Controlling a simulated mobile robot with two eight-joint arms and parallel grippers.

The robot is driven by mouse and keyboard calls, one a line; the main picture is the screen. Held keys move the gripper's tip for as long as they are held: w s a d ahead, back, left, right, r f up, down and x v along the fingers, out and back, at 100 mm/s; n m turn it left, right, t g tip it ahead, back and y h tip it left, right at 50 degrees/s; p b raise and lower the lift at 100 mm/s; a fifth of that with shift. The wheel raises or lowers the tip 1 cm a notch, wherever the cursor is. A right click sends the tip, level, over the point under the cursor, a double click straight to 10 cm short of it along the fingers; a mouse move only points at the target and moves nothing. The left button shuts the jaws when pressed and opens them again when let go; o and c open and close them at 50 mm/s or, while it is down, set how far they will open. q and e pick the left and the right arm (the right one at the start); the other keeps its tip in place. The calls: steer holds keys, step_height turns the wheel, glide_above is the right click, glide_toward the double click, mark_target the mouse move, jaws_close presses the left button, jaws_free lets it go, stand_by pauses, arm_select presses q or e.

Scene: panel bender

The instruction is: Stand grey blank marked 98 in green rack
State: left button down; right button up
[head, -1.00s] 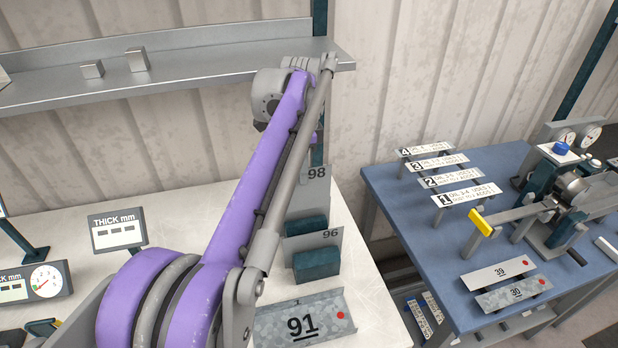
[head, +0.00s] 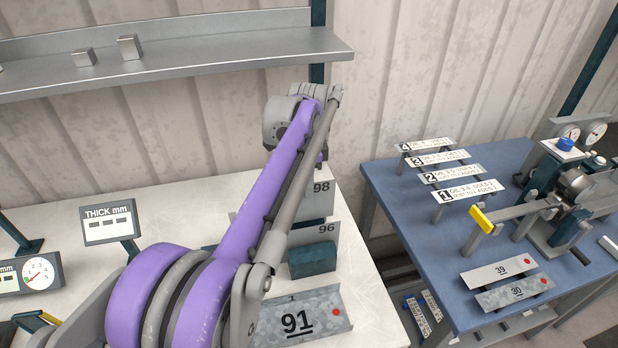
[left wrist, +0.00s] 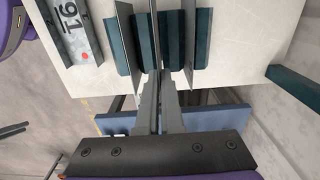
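The grey blank marked 98 (head: 321,190) is upright behind the blank marked 96 (head: 327,229) in the head view; its lower edge is hidden. In the left wrist view blank 98 (left wrist: 154,22) shows edge-on between two green rack blocks (left wrist: 173,40). My left gripper (left wrist: 160,80) has its fingers closed on that blank from one side. In the head view my purple arm hides these fingers. I cannot tell whether the blank rests on the rack's bottom. My right gripper is in neither view.
Blank 96 stands in its green block (head: 313,261). Blank 91 (head: 300,317) lies in front, near the pale table's right edge. Another upright plate (left wrist: 189,40) stands close on the other side. A thickness display (head: 109,223) stands left; a blue bench (head: 400,190) is right.

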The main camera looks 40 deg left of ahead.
mark_target(309, 219)
arm_select(q)
step_height(309, 219, down, 4)
steer(key=shift+r+b, duration=0.1)
steer(key=shift+b, duration=0.7)
steer(key=shift+f+b, duration=0.4)
steer(key=shift+f, duration=0.7)
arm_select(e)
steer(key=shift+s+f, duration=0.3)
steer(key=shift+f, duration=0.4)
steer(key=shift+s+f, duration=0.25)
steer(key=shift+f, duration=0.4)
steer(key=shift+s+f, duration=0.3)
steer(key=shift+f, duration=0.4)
arm_select(q)
steer(key=shift+f+b, duration=0.65)
steer(key=shift+f, duration=0.9)
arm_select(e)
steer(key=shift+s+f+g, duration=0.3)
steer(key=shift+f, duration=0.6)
arm_select(q)
steer(key=c, duration=1)
jaws_free()
steer(key=shift+w, duration=0.1)
steer(key=shift+r, duration=0.1)
step_height(309, 219, up, 11)
steer(key=shift+f+p, duration=0.1)
steer(key=shift+p, duration=0.4)
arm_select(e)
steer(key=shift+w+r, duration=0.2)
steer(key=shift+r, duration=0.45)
